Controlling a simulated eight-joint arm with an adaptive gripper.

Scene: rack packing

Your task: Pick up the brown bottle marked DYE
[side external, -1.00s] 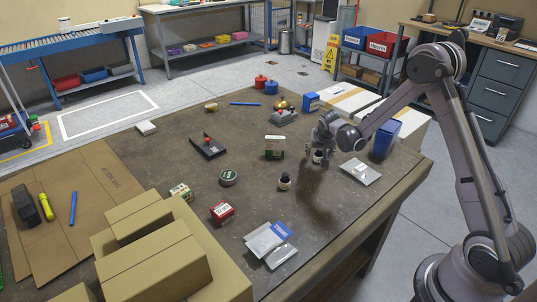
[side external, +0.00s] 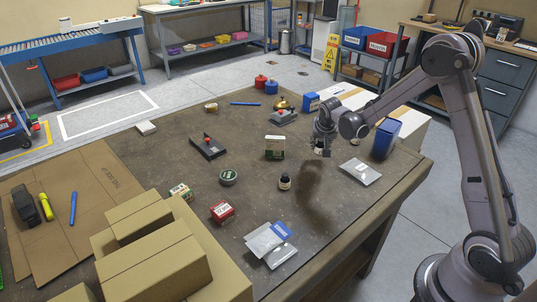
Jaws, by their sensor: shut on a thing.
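My gripper (side external: 321,146) is at the right part of the table, pointing down. It is shut on a small dark bottle (side external: 319,152) with a pale label, partly hidden by the fingers. The bottle seems a little above the table, with a dark shadow in front of it. A second small dark bottle (side external: 285,182) with a pale label and dark cap stands upright on the table, nearer the camera and to the left. I cannot read the label of either bottle, so I cannot tell which is marked DYE.
A green-and-white box (side external: 275,147) stands left of my gripper. A clear packet (side external: 360,172) and a blue bin (side external: 384,138) are to the right. A green round tin (side external: 228,177), a red box (side external: 222,211) and cardboard boxes (side external: 150,270) are nearer. The table's middle is mostly clear.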

